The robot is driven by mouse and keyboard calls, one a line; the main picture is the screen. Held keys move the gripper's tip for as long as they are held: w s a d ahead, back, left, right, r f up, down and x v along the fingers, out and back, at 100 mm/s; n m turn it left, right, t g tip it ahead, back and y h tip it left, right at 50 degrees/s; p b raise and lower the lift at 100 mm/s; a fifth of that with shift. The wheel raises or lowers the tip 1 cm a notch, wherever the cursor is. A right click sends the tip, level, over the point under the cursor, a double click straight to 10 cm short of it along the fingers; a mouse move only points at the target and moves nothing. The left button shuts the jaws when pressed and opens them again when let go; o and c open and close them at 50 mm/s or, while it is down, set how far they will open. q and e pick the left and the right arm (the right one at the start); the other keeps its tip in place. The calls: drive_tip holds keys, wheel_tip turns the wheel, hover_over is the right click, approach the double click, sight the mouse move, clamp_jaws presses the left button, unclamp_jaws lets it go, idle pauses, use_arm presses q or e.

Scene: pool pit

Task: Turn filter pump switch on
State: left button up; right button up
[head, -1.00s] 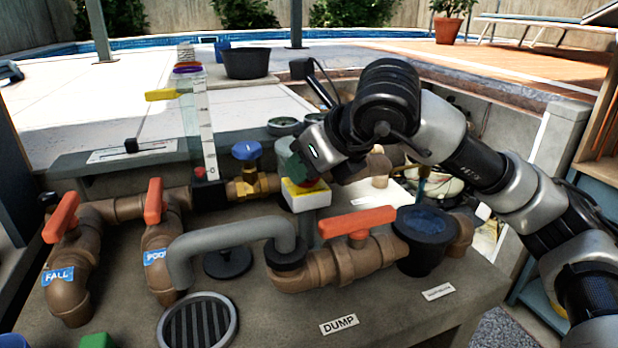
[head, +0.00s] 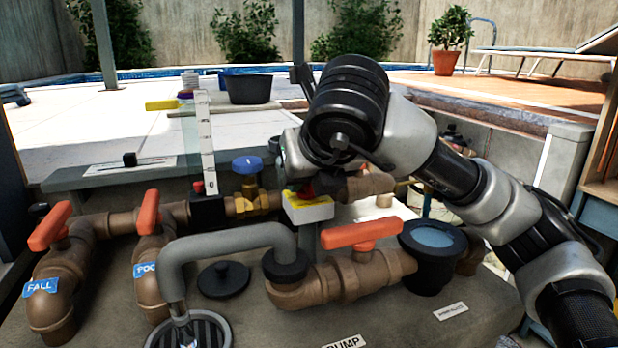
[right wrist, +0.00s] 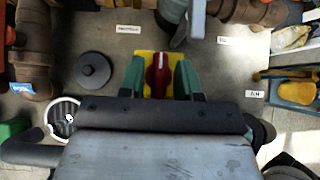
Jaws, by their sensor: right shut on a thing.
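The filter pump switch is a white box with a yellow face (head: 307,207) and a red knob, standing behind the grey bent pipe in the head view. In the right wrist view its yellow plate (right wrist: 146,60) and red knob (right wrist: 158,70) are seen from above. My right gripper (right wrist: 158,78) has its two green fingers on either side of the red knob, shut on it. The knob's long side runs up and down in that view. In the head view, my right wrist hides most of the fingers and knob. My left gripper is not in view.
Red-handled valves (head: 361,231) and brown pipes surround the switch. A grey bent pipe (head: 225,240) ends over a round grate (head: 205,333), with a bright, water-like patch there. A black strainer pot (head: 430,278) is at right; a black round cap (head: 223,279) lies in front.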

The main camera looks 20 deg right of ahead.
idle(0.3)
drive_tip(key=o, duration=0.6)
drive_tip(key=shift+s+r, duration=0.15)
drive_tip(key=shift+r, duration=0.05)
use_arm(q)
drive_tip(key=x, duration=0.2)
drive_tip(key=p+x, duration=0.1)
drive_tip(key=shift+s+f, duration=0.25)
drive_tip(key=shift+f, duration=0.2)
use_arm(e)
drive_tip(key=v, duration=1)
drive_tip(key=shift+s+r, duration=0.1)
drive_tip(key=shift+s, duration=0.05)
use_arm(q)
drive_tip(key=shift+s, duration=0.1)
